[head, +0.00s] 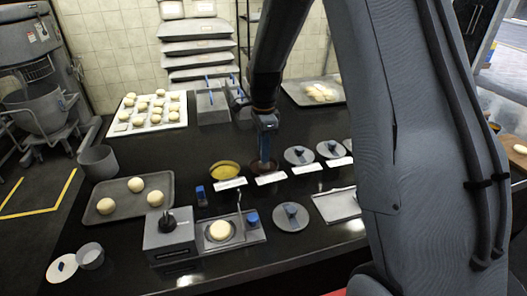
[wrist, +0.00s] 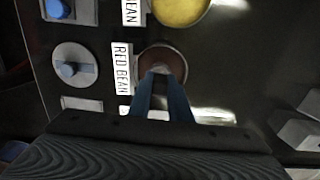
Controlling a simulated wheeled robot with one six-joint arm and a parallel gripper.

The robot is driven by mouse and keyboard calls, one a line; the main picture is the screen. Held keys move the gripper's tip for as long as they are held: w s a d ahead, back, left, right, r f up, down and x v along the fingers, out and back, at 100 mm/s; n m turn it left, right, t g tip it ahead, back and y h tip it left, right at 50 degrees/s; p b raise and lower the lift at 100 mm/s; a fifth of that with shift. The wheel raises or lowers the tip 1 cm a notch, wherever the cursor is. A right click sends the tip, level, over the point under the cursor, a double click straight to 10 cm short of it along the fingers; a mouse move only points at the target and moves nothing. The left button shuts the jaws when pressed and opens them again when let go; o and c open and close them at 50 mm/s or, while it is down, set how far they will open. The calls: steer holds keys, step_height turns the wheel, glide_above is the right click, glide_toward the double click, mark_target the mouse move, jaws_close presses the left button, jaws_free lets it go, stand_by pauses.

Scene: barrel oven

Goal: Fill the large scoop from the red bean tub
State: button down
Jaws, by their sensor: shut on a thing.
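The red bean tub (head: 263,167) is sunk in the dark counter behind its white label card (head: 270,178). In the wrist view the tub (wrist: 178,62) shows a reddish-brown filling beside the RED BEAN card (wrist: 121,67). My gripper (head: 265,148) points down right over this tub. Its blue fingers (wrist: 161,88) reach over the tub's rim in the wrist view and are shut on the large scoop. Only a pale bit at the fingertips (wrist: 160,72) shows of the scoop. Its bowl is hidden, and I cannot tell how full it is.
A yellow-filled tub (head: 225,169) is directly left of the red bean tub. Lidded tubs (head: 299,155) stand to the right. A plate with a dough ball (head: 219,231) and a grey box with a black knob (head: 169,236) are in front. A dough tray (head: 129,197) is left.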

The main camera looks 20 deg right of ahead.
steer(key=shift+s+f, duration=0.1)
steer(key=shift+f, duration=0.4)
stand_by(1.7)
steer(key=shift+r+p, duration=2.5)
steer(key=shift+r, duration=1.1)
